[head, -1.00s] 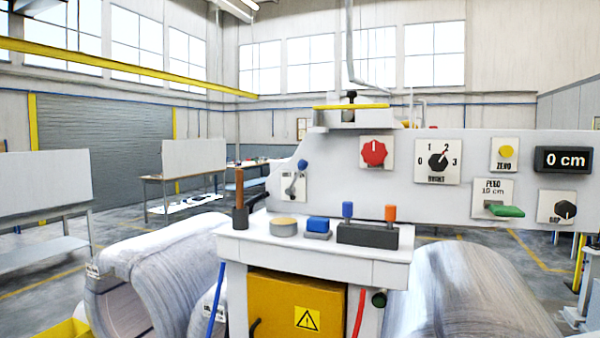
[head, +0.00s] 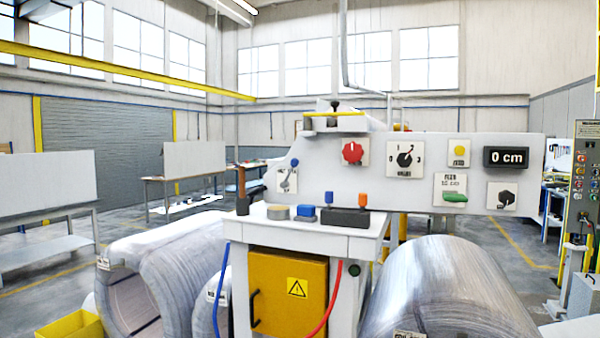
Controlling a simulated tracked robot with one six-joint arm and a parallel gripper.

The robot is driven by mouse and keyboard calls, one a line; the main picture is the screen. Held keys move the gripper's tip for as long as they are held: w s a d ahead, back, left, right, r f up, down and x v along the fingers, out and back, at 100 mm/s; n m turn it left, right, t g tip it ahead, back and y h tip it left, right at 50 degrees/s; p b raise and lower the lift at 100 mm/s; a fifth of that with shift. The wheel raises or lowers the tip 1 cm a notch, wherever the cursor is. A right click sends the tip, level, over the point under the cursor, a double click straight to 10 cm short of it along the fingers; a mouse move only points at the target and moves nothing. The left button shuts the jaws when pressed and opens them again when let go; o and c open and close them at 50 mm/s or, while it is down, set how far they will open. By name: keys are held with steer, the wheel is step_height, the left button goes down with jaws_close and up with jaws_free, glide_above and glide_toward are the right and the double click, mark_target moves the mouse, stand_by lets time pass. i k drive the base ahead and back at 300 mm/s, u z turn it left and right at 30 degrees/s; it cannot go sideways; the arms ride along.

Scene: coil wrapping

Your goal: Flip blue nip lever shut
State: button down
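The blue-knobbed nip lever (head: 294,163) sits on a small white plate (head: 286,180) at the left end of the grey control panel (head: 330,155). Its blue knob is up, and the lever leans slightly right of its pivot. My gripper is not in view.
A white stand (head: 340,240) with small blue, orange and dark items on top is below the panel. Large wrapped coils (head: 440,290) lie at both sides. A yellow bin (head: 70,327) is at lower left. A control cabinet (head: 587,180) stands at far right.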

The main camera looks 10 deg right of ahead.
mark_target(294, 162)
steer(key=k, duration=0.75)
steer(key=u, duration=0.7)
steer(key=i, duration=1.65)
steer(key=z, duration=0.45)
